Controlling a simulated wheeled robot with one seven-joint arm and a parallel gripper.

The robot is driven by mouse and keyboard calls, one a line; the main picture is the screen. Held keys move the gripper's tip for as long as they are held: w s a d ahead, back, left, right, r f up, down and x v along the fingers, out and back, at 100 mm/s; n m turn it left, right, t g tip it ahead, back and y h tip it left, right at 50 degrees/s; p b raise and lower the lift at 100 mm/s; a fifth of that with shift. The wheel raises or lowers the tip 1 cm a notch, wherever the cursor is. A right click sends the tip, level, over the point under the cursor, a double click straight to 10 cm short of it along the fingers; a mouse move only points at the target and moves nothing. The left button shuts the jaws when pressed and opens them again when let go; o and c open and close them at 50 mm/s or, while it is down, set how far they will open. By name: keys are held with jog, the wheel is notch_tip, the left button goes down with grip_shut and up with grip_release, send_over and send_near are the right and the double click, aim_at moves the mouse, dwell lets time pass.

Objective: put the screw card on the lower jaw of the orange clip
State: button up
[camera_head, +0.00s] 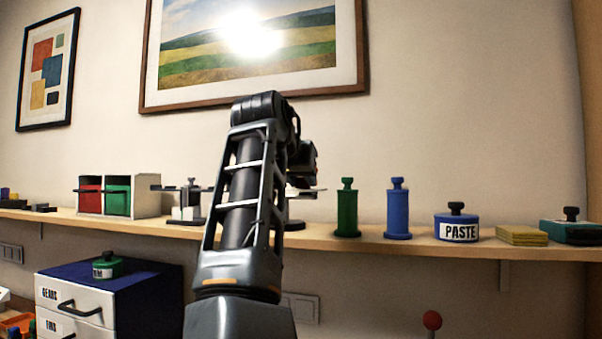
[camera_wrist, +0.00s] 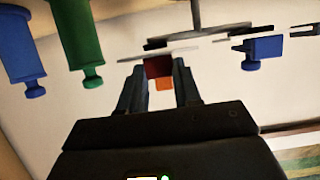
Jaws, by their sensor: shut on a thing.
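My gripper (camera_wrist: 160,85) is shut on a small dark red block (camera_wrist: 158,68), which I take to be the grip of the screw card. The card looks like the thin pale plate (camera_wrist: 135,57), seen edge-on just past the fingertips; its face is hidden. An orange patch (camera_wrist: 163,84) shows between the fingers, probably part of the orange clip. Dark flat bars (camera_wrist: 205,32) on a stand lie just beyond the plate. I cannot tell whether the plate touches them. In the head view my arm hides most of the clip and gripper.
The wrist view is upside down. A blue block with dark bars (camera_wrist: 263,50) is close by. On the shelf (camera_head: 370,243), green (camera_head: 347,210) and blue (camera_head: 397,212) spools, a PASTE tub (camera_head: 457,228) stand right; another stand (camera_head: 188,207) and a red-green bin (camera_head: 118,197) stand left.

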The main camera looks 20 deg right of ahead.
jog(key=shift+d+f, duration=0.1)
jog(key=shift+f, duration=0.05)
jog(key=o, duration=1)
jog(key=shift+s+r, duration=0.15)
jog(key=shift+r, duration=0.05)
jog(key=b+v, duration=0.2)
jog(key=v, duration=1)
jog(key=shift+f, duration=0.15)
